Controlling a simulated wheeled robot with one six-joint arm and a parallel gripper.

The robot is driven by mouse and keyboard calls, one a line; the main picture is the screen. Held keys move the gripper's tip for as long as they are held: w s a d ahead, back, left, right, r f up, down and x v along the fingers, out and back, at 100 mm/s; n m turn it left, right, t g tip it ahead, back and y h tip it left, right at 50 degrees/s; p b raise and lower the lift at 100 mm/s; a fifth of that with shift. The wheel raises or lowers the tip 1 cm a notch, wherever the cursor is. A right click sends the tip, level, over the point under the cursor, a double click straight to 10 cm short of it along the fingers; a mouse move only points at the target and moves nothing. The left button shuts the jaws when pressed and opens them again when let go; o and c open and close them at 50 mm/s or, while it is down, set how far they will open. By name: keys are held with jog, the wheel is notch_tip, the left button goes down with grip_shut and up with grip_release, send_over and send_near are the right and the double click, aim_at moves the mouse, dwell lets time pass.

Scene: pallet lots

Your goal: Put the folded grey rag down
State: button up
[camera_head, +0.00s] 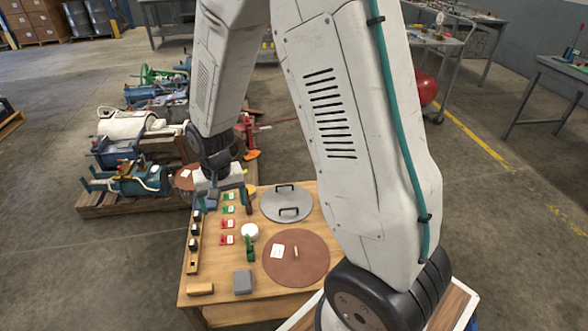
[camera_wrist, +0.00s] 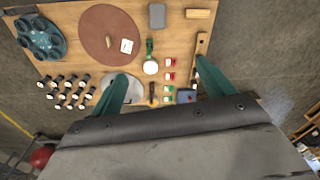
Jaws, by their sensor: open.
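A small grey folded piece, which looks like the rag (camera_head: 243,282), lies flat near the front edge of the wooden tabletop (camera_head: 225,300). It also shows at the top of the wrist view (camera_wrist: 157,15). My gripper (camera_head: 226,203) is over the far left part of the table, well apart from the grey piece. In the wrist view its two green fingers (camera_wrist: 160,76) are spread wide with nothing between them. A small blue-grey square (camera_wrist: 186,96) lies below, by the right finger; I cannot tell what it is.
A tan block (camera_head: 200,288) lies left of the grey piece. A brown round mat (camera_head: 296,258), a grey lid with handles (camera_head: 286,203), a white round item (camera_head: 250,232) and red and green tags share the tabletop. A pallet of machinery (camera_head: 130,195) stands behind on the left.

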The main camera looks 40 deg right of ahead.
jog(key=s+d+r+n, duration=0.1)
jog(key=s+r, duration=0.4)
jog(key=r, duration=0.4)
jog(key=s+r+n, duration=0.1)
jog(key=s+r, duration=0.5)
jog(key=r, duration=0.2)
jog(key=s+d+r+n, duration=0.1)
jog(key=s+r+n, duration=0.1)
jog(key=s+r, duration=0.5)
jog(key=s, duration=0.6)
jog(key=shift+s+d+r+t, duration=0.2)
jog(key=shift+s+t, duration=0.1)
jog(key=shift+s, duration=0.1)
jog(key=shift+o, duration=0.6)
